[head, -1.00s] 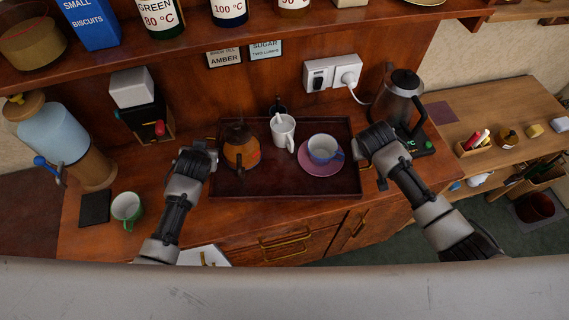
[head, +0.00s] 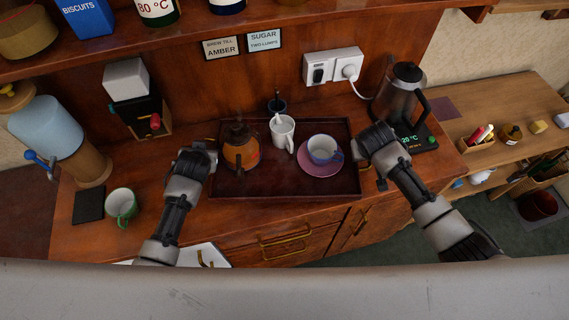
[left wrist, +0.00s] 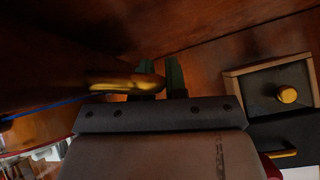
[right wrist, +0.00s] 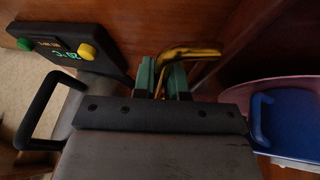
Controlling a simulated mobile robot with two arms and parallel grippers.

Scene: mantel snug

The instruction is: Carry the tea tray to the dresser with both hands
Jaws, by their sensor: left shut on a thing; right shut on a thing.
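The dark red-brown tea tray (head: 285,187) is level over the dresser top (head: 150,180); I cannot tell whether it touches it. My left gripper (head: 212,157) is at the tray's left end, shut on a brass handle (left wrist: 125,83). My right gripper (head: 372,172) is at the right end, shut on another brass handle (right wrist: 190,50). The fingertips are partly hidden in the head view.
A kettle (head: 396,92) on its base stands close to the tray's right. A green mug (head: 121,205), dark mat (head: 88,206), water dispenser (head: 45,127) and black box (head: 140,110) stand left. A shelf (head: 200,50) overhangs the back.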

